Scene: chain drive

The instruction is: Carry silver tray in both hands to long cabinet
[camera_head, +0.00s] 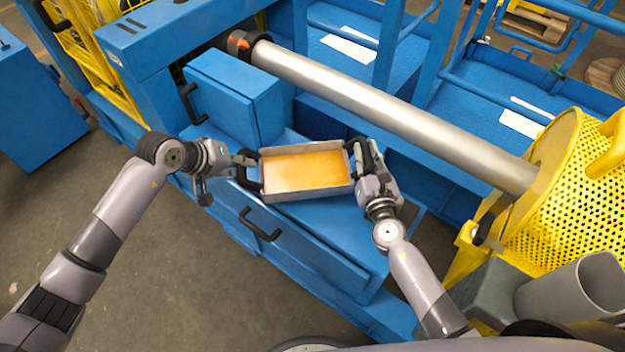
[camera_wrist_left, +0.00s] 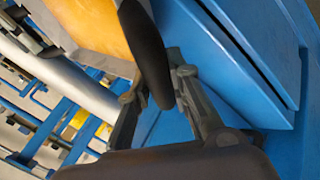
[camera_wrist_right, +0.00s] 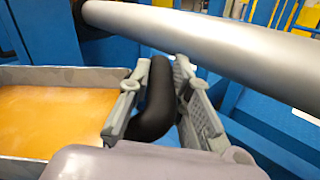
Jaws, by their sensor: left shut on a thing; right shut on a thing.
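The silver tray (camera_head: 325,191) is a shallow metal box with an orange-brown inside and a black handle at each end. In the head view it is level over the top of the long blue cabinet (camera_head: 330,240); I cannot tell whether it touches it. My left gripper (camera_head: 250,160) is shut on the left black handle (camera_wrist_left: 150,55). My right gripper (camera_head: 358,160) is shut on the right black handle (camera_wrist_right: 157,100). The tray wall (camera_wrist_right: 90,78) shows at the left of the right wrist view.
A blue box with a black handle (camera_head: 235,95) stands left behind the tray. A thick silver shaft (camera_head: 400,115) runs behind it to a yellow perforated guard (camera_head: 560,190) at right. A drawer handle (camera_head: 260,225) is on the cabinet front. Grey floor (camera_head: 190,290) is open at front left.

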